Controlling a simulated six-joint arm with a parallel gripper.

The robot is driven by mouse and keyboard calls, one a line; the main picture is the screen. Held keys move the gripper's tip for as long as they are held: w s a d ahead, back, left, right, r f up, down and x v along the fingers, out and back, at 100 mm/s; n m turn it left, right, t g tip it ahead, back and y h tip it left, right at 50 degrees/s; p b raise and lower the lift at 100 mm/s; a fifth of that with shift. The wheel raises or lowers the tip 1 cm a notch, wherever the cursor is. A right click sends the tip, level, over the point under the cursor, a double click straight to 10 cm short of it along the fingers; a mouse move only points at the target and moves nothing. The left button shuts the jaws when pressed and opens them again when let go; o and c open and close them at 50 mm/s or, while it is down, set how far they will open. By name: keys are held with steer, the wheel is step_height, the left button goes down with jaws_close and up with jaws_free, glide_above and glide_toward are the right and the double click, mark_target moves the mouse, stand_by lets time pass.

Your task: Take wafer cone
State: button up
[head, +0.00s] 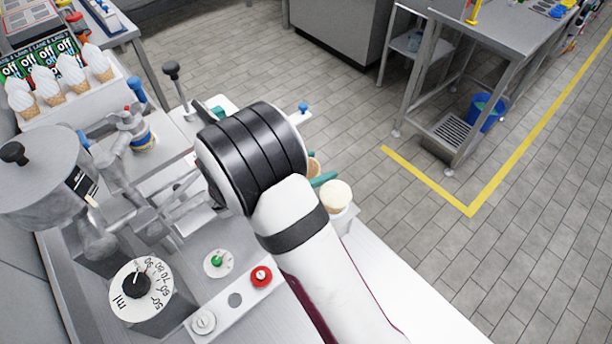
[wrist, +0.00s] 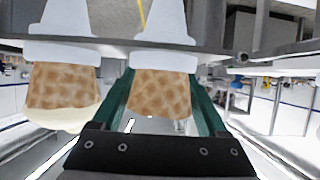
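In the wrist view, a tan wafer cone (wrist: 160,93) sits between the two green fingers of my gripper (wrist: 162,100). The fingers flank it closely, but I cannot tell whether they press on it. The cone is in a white sleeve at a grey holder plate. A second cone (wrist: 62,88) with cream-coloured ice cream stands beside it, outside the fingers. In the head view, my arm hides most of my gripper. A green finger (head: 325,179) and a bit of a tan cone (head: 314,167) show beside the cream-topped cone (head: 336,196).
The steel dispenser (head: 45,180) with its hopper and knobs stands at the left. Several white ice-cream cones (head: 70,73) stand in a rack at the upper left. A steel table (head: 490,50) and a blue bucket (head: 485,112) are at the upper right. The tiled floor is clear.

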steer(key=c, duration=0.3)
steer(key=shift+r, duration=0.1)
step_height(320, 180, up, 10)
steer(key=shift+f, duration=0.1)
